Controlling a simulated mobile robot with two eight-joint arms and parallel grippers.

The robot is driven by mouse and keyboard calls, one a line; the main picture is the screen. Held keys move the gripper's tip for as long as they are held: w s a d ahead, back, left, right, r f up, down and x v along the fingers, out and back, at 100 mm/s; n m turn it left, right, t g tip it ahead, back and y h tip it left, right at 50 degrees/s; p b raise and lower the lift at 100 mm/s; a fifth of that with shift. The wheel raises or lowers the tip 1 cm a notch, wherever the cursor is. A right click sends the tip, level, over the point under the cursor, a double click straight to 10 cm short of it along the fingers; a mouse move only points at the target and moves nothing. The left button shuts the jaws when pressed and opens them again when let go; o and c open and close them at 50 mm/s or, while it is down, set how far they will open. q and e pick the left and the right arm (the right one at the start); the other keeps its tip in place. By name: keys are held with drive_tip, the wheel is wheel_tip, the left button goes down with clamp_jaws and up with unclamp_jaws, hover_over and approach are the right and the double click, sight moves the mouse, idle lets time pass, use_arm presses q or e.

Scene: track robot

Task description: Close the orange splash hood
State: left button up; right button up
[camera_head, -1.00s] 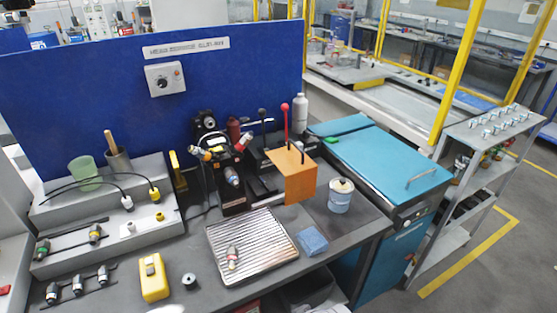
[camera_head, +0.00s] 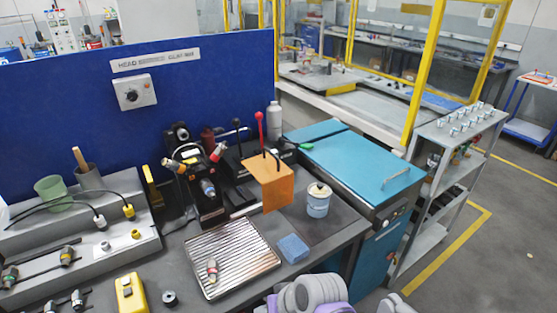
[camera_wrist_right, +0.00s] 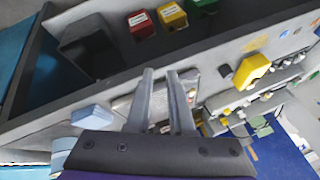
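The orange splash hood (camera_head: 268,185) is a flat-sided orange cover. It stands at the right end of the black bench machine (camera_head: 208,190), in front of a red-knobbed lever (camera_head: 260,130). The hood does not show clearly in the right wrist view. My right gripper (camera_wrist_right: 162,73) shows in the right wrist view with its two grey fingers apart and nothing between them. It is above the bench's front edge, with the ribbed tray beyond. In the head view only grey and purple parts of my arm show at the bottom, well short of the hood. My left gripper is not in view.
A yellow box (camera_head: 130,293) is at the front left. A teal cabinet (camera_head: 350,165) stands right; a blue panel (camera_head: 80,105) is behind.

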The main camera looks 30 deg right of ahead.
drive_tip(key=w+d+r+m, duration=0.1)
drive_tip(key=w, duration=0.2)
drive_tip(key=w+d+r+m+t+y, duration=0.1)
drive_tip(key=w+r+m, duration=0.1)
drive_tip(key=w+d+r+m+t+y, duration=0.1)
drive_tip(key=w, duration=0.2)
drive_tip(key=shift+w+d+r+b, duration=0.2)
drive_tip(key=shift+w+d+b, duration=0.1)
drive_tip(key=shift+d, duration=0.1)
clamp_jaws()
drive_tip(key=m+t+b, duration=0.1)
drive_tip(key=m+t, duration=0.8)
drive_tip(key=t, duration=0.1)
approach(282, 165)
drive_tip(key=d+r, duration=0.2)
drive_tip(key=d, duration=0.2)
drive_tip(key=shift+y, duration=0.3)
drive_tip(key=w+a, duration=0.2)
drive_tip(key=w, duration=0.1)
drive_tip(key=w+a+r+p, duration=0.1)
drive_tip(key=w+a, duration=0.1)
drive_tip(key=w, duration=0.1)
drive_tip(key=w+a, duration=0.2)
drive_tip(key=w, duration=0.1)
drive_tip(key=shift+w+a+r, duration=0.15)
drive_tip(key=shift+w+r, duration=0.05)
drive_tip(key=shift+r, duration=0.1)
